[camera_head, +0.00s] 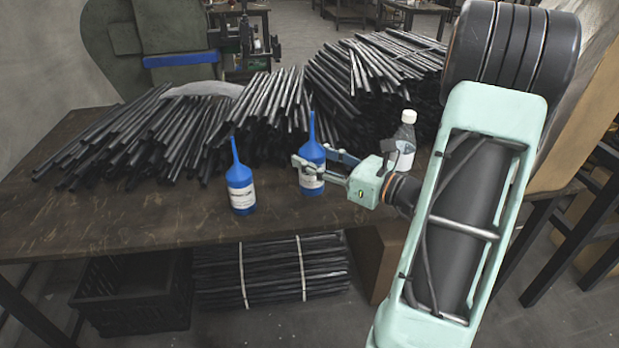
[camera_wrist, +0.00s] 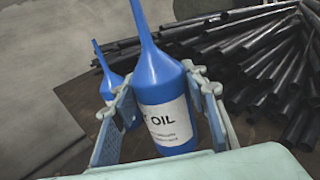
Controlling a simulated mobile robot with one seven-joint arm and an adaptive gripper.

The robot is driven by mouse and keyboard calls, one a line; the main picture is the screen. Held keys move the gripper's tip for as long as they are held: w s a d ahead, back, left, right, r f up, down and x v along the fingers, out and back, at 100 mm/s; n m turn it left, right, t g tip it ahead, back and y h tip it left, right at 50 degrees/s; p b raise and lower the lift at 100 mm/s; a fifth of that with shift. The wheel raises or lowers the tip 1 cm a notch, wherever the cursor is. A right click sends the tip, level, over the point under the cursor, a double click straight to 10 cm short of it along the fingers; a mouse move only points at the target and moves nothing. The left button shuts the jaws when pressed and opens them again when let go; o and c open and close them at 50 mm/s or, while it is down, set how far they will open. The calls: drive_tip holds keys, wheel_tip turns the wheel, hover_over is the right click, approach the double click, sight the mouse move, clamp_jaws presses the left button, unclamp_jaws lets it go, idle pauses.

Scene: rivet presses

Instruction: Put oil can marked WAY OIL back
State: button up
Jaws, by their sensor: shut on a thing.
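A blue oil can (camera_wrist: 160,80) with a long spout and a white label stands between my fingers in the wrist view. Its label shows "OIL" with part of a letter before it; the rest is hidden. In the head view this can (camera_head: 312,153) is upright at the table's front part. My gripper (camera_head: 322,172) reaches in from the right and is shut around the can's body; its fingers (camera_wrist: 160,110) lie on both sides. A second blue oil can (camera_head: 241,183) stands to the left, its label unreadable. It also shows behind the left finger in the wrist view (camera_wrist: 113,84).
The brown table (camera_head: 130,225) carries large piles of dark rods (camera_head: 200,130) behind the cans. The table's front left is bare. A black crate (camera_head: 135,295) is below.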

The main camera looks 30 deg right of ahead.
drive_tip(key=shift+w+a+f, duration=0.1)
drive_tip(key=shift+w+f, duration=0.25)
drive_tip(key=shift+f, duration=0.05)
drive_tip(key=shift+w+f+b, duration=0.15)
drive_tip(key=shift+f+b, duration=0.4)
drive_tip(key=shift+f, duration=0.35)
drive_tip(key=shift+w+f+b, duration=0.1)
drive_tip(key=shift+f+b, duration=0.45)
drive_tip(key=shift+f, duration=0.35)
drive_tip(key=shift+f, duration=0.2)
drive_tip(key=o, duration=1.4)
drive_tip(key=shift+c, duration=0.2)
drive_tip(key=shift+r, duration=0.1)
drive_tip(key=shift+s+r, duration=0.1)
drive_tip(key=shift+r, duration=0.05)
drive_tip(key=p+v, duration=0.2)
drive_tip(key=v, duration=1)
